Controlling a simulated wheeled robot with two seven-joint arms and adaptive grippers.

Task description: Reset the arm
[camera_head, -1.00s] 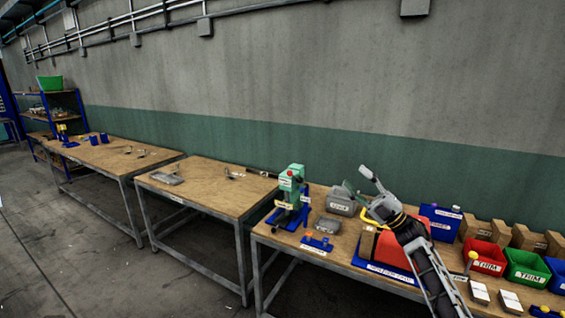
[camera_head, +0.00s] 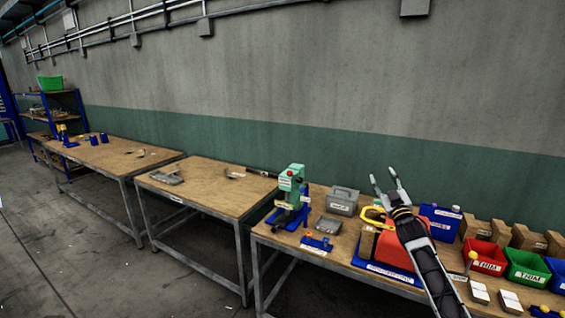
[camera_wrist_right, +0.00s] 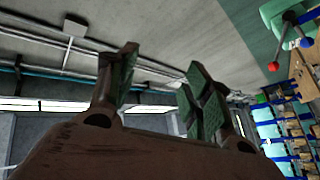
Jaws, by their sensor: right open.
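My right arm comes in from the lower right of the head view, and its gripper (camera_head: 383,180) points up above the right-hand workbench (camera_head: 262,229). The two fingers are apart with nothing between them. In the right wrist view the gripper (camera_wrist_right: 150,85) also shows open and empty, its green finger pads facing the wall and ceiling side. My left gripper is in neither view.
A green press (camera_head: 291,186) stands left of my arm, with a grey box (camera_head: 343,201) beside it. A red bin (camera_head: 484,257) and a green bin (camera_head: 526,268) stand to the right. A red case (camera_head: 392,250) lies behind my forearm. The middle table (camera_head: 207,187) is mostly clear.

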